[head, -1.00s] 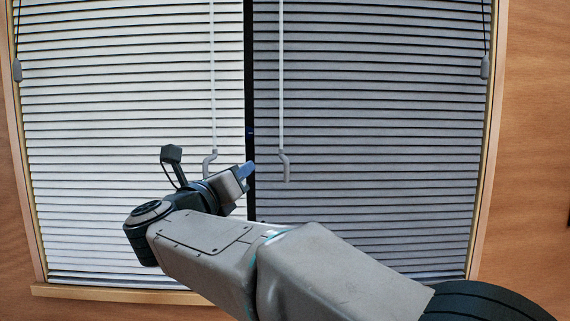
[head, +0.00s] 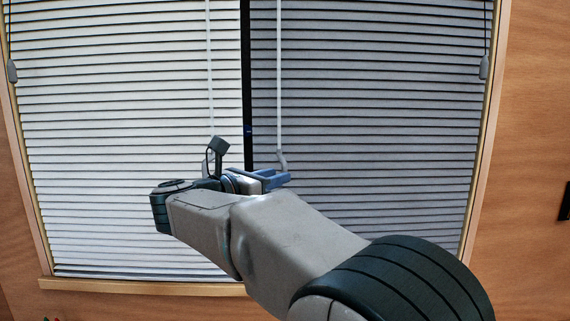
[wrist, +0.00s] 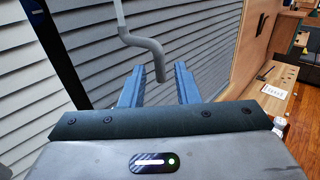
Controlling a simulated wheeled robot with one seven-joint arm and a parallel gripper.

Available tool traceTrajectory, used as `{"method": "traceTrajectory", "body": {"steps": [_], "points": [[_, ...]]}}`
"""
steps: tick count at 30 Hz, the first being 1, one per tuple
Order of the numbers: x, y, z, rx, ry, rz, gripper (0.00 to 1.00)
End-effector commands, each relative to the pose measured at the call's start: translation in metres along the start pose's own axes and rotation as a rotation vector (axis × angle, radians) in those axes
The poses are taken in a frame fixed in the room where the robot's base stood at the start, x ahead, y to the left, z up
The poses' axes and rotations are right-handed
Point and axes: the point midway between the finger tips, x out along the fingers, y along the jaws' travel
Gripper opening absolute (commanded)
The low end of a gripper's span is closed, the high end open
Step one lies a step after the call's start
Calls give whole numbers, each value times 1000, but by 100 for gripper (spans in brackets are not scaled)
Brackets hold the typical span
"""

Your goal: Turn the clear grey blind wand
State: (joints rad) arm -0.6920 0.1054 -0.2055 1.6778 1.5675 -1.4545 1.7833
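Two slim pale wands with crooked lower ends hang in front of the blinds. The right wand (head: 280,85) hangs before the grey-looking right blind (head: 365,120). Its bent grey handle shows in the wrist view (wrist: 152,46), with its lower end between or just beyond my finger tips; contact cannot be told.
A dark vertical strip (head: 247,80) divides the two blinds. Grey cord weights hang at the far left (head: 12,70) and far right (head: 484,67). A wooden frame and sill (head: 140,287) surround the window. Wooden furniture (wrist: 285,95) stands at the right in the wrist view.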

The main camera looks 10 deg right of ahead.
Motion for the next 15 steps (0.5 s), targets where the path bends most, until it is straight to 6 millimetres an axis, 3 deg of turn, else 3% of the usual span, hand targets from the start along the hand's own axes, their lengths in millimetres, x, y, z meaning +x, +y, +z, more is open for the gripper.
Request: {"method": "traceTrajectory", "body": {"steps": [6,15], "points": [[30,0,2,-2,0,-2,29],[39,0,-1,-1,0,0,29]]}}
